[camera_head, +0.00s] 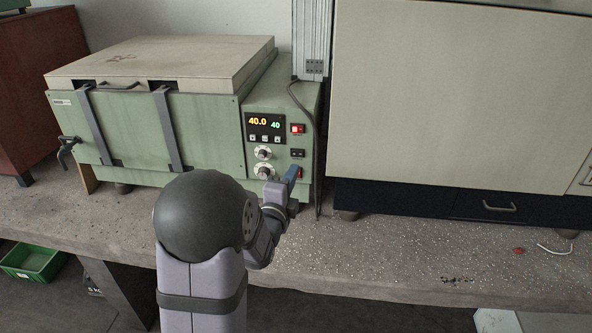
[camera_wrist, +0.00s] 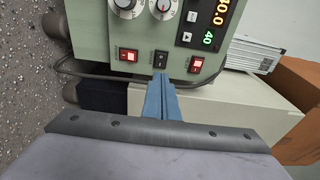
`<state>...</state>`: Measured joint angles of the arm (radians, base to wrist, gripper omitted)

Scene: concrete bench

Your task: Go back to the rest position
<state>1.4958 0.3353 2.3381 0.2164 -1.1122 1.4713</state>
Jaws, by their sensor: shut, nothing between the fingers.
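My gripper (camera_head: 291,176) is in front of the control panel of a green machine (camera_head: 205,130), near the panel's lower right part. In the wrist view its blue fingers (camera_wrist: 160,82) are together with nothing between them. The fingertips point at a black switch (camera_wrist: 161,58) that sits between two red switches, the left one (camera_wrist: 128,55) and the right one (camera_wrist: 196,64). I cannot tell whether the tips touch the panel.
The machine stands on a speckled concrete bench (camera_head: 400,245) with its pale lid (camera_head: 165,62) closed. A large beige cabinet (camera_head: 450,90) stands to the right. A grey cable (camera_head: 316,150) runs down beside the panel. A green bin (camera_head: 32,262) is below at the left. The bench's right front is mostly clear.

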